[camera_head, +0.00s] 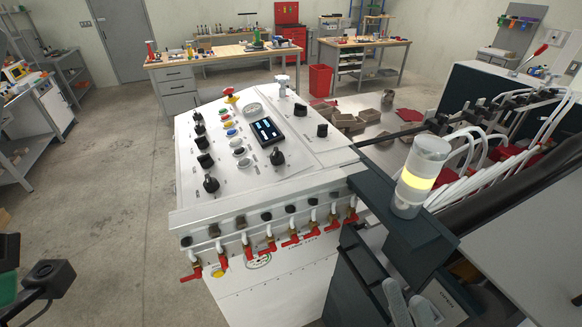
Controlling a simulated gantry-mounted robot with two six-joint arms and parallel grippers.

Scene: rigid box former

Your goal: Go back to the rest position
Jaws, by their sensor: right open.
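My right gripper (409,299) shows at the bottom edge, right of centre, with two pale grey fingers pointing up. The fingers are apart and I see nothing between them. It is in front of the dark lower side of the machine, below the lit signal lamp (420,178). The rest of it is cut off by the frame. I cannot make out my left gripper. The white control panel (235,150) with knobs, coloured buttons and a small screen stands in the middle.
Red-handled valves (268,246) line the panel's front edge. White hoses (480,180) and dark machine parts crowd the right. Dark parts (45,278) sit at the lower left edge. The concrete floor (110,200) at left is open. Workbenches (220,62) stand behind.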

